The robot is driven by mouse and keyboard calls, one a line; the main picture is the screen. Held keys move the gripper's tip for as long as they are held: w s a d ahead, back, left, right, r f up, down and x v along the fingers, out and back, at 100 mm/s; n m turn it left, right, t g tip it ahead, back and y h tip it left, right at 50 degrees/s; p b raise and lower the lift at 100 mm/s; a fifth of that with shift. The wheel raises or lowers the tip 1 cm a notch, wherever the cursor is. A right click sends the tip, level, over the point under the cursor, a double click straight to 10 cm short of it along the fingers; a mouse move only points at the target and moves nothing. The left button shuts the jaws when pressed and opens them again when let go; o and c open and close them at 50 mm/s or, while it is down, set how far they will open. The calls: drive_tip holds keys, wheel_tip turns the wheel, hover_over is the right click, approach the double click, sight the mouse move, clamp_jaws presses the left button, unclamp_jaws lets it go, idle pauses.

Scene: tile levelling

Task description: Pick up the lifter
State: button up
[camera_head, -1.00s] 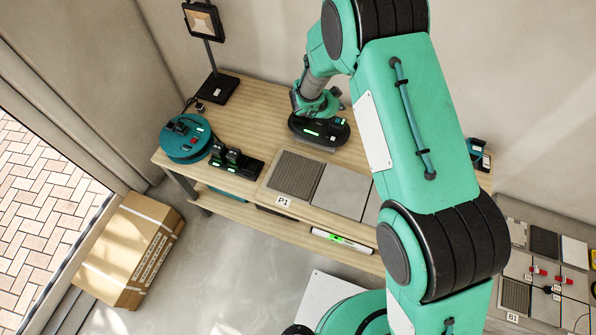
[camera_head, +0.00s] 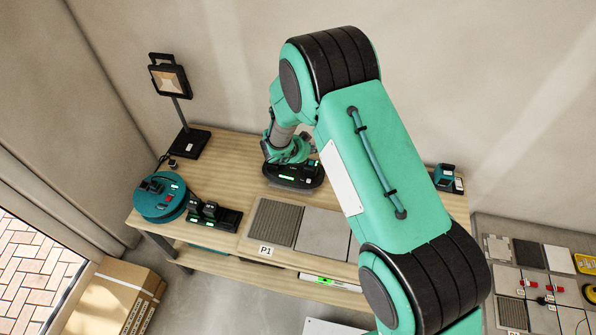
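The lifter (camera_head: 290,179), a black oval device with a lit green display, appears to sit on the wooden workbench (camera_head: 222,172) behind the grey tiles. My gripper (camera_head: 288,160) is at the end of the green arm, directly over the lifter's top and very close to it. The fingers are small and partly hidden, so I cannot tell whether they grip its handle or are open.
A work lamp (camera_head: 169,80), a teal cable reel (camera_head: 160,197) and a black charger with batteries (camera_head: 213,214) stand at the left of the bench. Tiles (camera_head: 322,231) lie at its front. A teal device (camera_head: 447,178) is at the right end. A cardboard box (camera_head: 110,298) is on the floor.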

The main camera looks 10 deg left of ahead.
drive_tip(key=o, duration=0.4)
drive_tip(key=w+a+m+g+y+b, duration=0.2)
drive_tip(key=w+a+y+b, duration=0.4)
drive_tip(key=a, duration=0.3)
drive_tip(key=s+d+r+m+g+b, duration=0.1)
drive_tip(key=s+d+g, duration=0.1)
drive_tip(key=s+d+r+m+g+y+b, duration=0.1)
drive_tip(key=s+d+g, duration=0.1)
drive_tip(key=s+d+r+g+y+b, duration=0.1)
drive_tip(key=s+d+g+b, duration=0.1)
drive_tip(key=d, duration=0.1)
drive_tip(key=shift+m, duration=0.4)
drive_tip(key=shift+f, duration=0.1)
